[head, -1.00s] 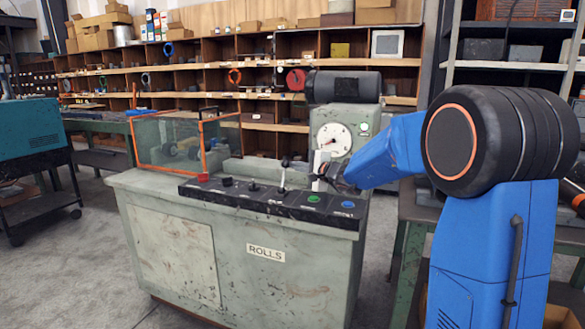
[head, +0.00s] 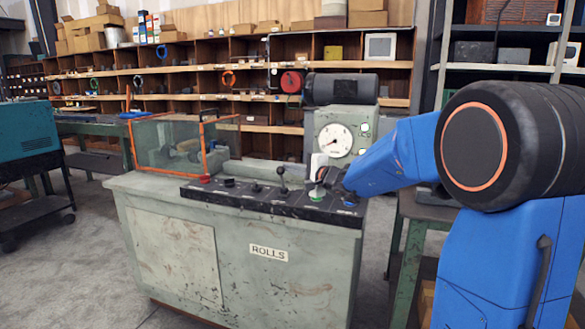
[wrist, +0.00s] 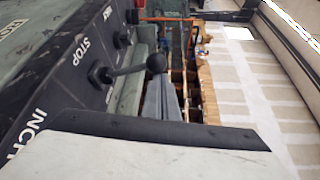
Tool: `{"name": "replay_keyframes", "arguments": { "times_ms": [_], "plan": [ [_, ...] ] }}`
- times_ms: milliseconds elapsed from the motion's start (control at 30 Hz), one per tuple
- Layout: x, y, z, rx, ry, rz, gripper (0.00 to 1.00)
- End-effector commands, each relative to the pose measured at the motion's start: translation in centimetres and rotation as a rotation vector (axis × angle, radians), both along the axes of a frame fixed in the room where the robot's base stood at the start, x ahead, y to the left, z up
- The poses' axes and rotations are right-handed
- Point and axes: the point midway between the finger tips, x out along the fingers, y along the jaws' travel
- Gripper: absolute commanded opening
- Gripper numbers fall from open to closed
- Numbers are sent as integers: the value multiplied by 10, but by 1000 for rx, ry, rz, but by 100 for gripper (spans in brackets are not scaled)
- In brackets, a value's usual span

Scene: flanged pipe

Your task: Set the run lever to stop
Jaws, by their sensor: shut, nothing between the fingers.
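The run lever (head: 282,178) is a thin rod with a black ball knob on the black control panel of the ROLLS machine. In the head view it stands up and leans slightly left. My gripper (head: 318,188) is shut and empty, low over the panel near the green button (head: 316,198). It is to the right of the lever, apart from it. Its fingertips are small and partly unclear in the head view.
Left of the lever are black knobs (head: 256,187) and a red button (head: 205,178). A blue button (head: 349,202) is at the panel's right end. A clear guard with orange edges (head: 170,146) stands at the left. A round gauge (head: 335,140) is behind my gripper.

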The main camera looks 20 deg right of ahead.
Motion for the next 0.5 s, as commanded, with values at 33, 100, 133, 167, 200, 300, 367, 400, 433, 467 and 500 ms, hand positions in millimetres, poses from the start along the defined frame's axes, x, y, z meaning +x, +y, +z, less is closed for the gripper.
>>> {"name": "replay_keyframes", "arguments": {
  "times_ms": [33, 100, 133, 167, 200, 300, 367, 400, 433, 467, 500],
  "plan": [
    [-2, 2, 0, 0, 0, 1, 0],
    [-5, 4, -1, 0, 0, 1, 0],
    [-5, 4, -2, 0, 1, 1, 0],
    [-6, 5, -2, 0, 1, 1, 0],
    [-7, 5, -2, 0, 1, 1, 0],
    [-9, 7, -3, 0, 1, 1, 0],
    [-10, 7, -3, 0, 1, 1, 0],
    [-10, 8, -4, 0, 1, 2, 0],
    [-10, 8, -4, 0, 1, 2, 0],
    [-11, 8, -4, 0, 1, 2, 0],
    [-11, 9, -4, 0, 1, 3, 0]
  ]
}}
